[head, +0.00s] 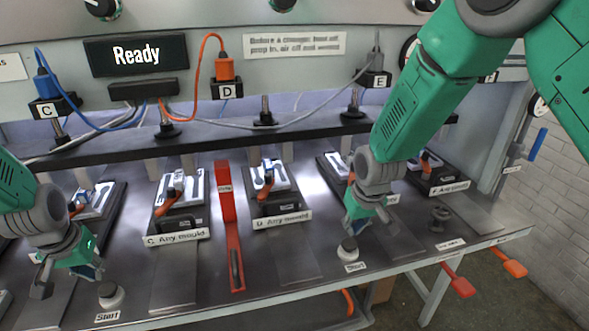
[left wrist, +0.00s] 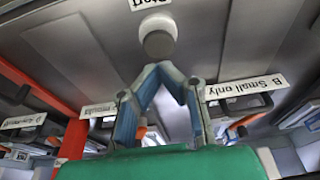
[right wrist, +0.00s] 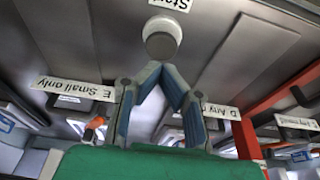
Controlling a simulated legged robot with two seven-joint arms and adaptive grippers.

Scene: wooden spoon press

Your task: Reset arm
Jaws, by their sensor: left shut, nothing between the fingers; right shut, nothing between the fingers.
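My left gripper (head: 94,270) hangs over the front left of the metal bench, close to a white round start button (head: 110,295). In the left wrist view its blue-padded fingers (left wrist: 158,70) meet at the tips, empty, with the button (left wrist: 158,36) just beyond them. My right gripper (head: 352,226) hangs over the front right, above another start button (head: 347,250). In the right wrist view its fingers (right wrist: 161,70) also meet at the tips, empty, with that button (right wrist: 162,38) beyond. I cannot tell whether either gripper touches its button.
Mould stations C (head: 178,212) and D (head: 275,195) stand between my arms, separated by a red divider (head: 231,230). Station F (head: 438,175) is at right. A display (head: 136,54) reads "Ready". A dark bar (head: 230,134) spans the back.

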